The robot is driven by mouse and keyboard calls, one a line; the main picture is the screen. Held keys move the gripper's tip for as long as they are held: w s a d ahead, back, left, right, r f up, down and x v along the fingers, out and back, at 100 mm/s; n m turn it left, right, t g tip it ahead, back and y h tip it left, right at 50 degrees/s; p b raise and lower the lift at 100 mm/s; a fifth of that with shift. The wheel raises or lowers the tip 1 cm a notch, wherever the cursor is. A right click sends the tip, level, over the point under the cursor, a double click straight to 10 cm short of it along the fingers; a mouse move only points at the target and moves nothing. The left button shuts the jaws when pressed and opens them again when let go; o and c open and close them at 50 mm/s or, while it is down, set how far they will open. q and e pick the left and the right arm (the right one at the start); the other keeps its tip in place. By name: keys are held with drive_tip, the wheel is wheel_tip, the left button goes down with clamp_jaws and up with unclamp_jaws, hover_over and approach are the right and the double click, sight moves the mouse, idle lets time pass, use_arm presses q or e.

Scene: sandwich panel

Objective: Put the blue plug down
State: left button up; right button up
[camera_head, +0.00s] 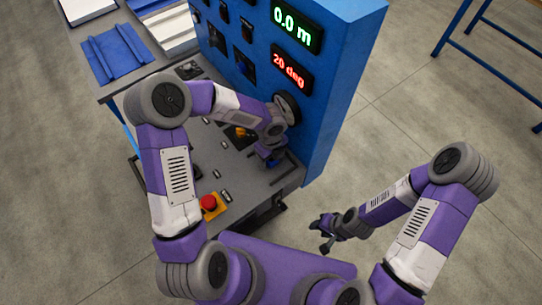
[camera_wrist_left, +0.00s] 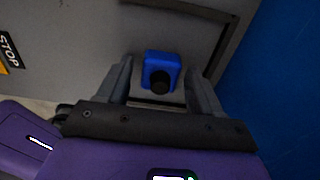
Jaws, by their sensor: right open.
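The blue plug (camera_wrist_left: 162,66), a small blue block with a dark round end, shows in the left wrist view between the two fingers of my left gripper (camera_wrist_left: 160,72). A gap shows between the plug and each finger, so the gripper looks open around it. The plug appears to be at the grey desk surface; exact contact is hidden. In the head view my left gripper (camera_head: 268,157) is low over the desk's right part, close to the blue panel, and the plug is hard to make out there. My right gripper (camera_head: 326,231) is open and empty over the floor.
The blue panel (camera_head: 345,70) with lit displays rises right beside my left gripper. A red stop button (camera_head: 208,202) on a yellow base sits near the desk's front edge. A blue tray (camera_head: 112,52) lies at the back left. Floor is clear around my right gripper.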

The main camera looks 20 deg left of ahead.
use_arm(q)
drive_tip(key=shift+r+p, duration=0.4)
drive_tip(key=shift+r, duration=0.15)
wheel_tip(320, 180, up, 12)
drive_tip(key=p, duration=0.3)
drive_tip(key=shift+f, duration=0.1)
